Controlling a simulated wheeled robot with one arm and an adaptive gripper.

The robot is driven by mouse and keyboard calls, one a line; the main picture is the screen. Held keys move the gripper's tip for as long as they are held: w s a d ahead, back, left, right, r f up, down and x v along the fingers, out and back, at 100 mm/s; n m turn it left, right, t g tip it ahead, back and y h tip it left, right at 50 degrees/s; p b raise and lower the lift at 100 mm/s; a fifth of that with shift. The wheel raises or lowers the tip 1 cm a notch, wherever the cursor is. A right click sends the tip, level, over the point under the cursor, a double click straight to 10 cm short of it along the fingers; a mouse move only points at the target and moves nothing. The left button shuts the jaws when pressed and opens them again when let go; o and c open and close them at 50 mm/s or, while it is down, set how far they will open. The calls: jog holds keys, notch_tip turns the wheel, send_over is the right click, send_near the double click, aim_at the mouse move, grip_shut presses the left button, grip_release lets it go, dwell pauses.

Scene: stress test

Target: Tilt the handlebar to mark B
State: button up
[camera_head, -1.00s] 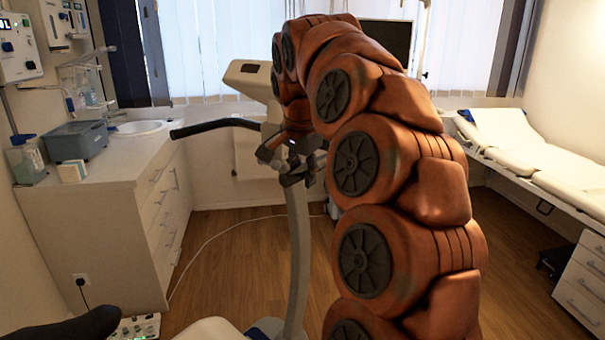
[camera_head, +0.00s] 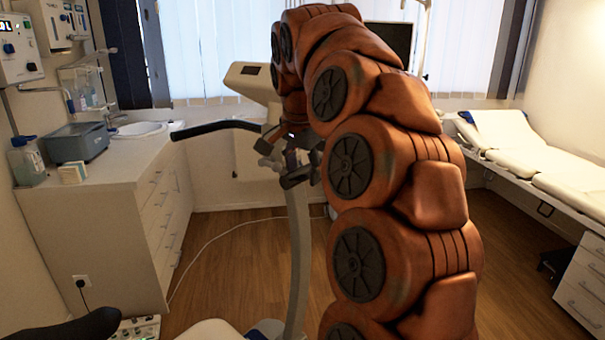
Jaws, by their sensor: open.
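The black handlebar (camera_head: 215,127) sticks out to the left from the exercise bike's cream head (camera_head: 250,78). The bike's pale post (camera_head: 298,230) runs down below it. My gripper (camera_head: 268,158) is open and hangs in front of the post, just below and to the right of the handlebar's visible left part. I cannot tell whether it touches the bar. My orange arm hides the bar's right part. Mark B is not visible.
A white counter (camera_head: 110,195) with a sink (camera_head: 140,129) and a blue-grey box (camera_head: 78,142) stands at the left. An examination bed (camera_head: 535,155) stands at the right. A black seat-like part (camera_head: 70,328) is at the lower left. Wooden floor lies open between.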

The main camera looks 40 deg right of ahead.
jog(key=shift+v, duration=2.75)
jog(key=shift+a, duration=0.1)
jog(key=shift+a+f, duration=0.1)
jog(key=shift+a, duration=0.2)
jog(key=s+a+f+n+g+y+p, duration=0.1)
jog(key=s+a+f+n, duration=0.2)
jog(key=a+f+n, duration=0.3)
jog(key=s+a+f+n+g+y+p, duration=0.1)
jog(key=s+a+f+n, duration=0.25)
jog(key=a, duration=0.45)
jog(key=s+a+f+n+g+p, duration=0.1)
jog(key=s+a+f+n, duration=0.2)
jog(key=s+a+f, duration=0.2)
jog(key=s+a+f+n+g+p, duration=0.1)
jog(key=s+a+f+n, duration=0.3)
jog(key=s+f, duration=0.6)
jog(key=s+a, duration=0.1)
jog(key=s, duration=0.1)
jog(key=shift+s+a+y+p, duration=0.2)
jog(key=shift+s+y+p, duration=0.15)
jog(key=shift+s+y, duration=0.05)
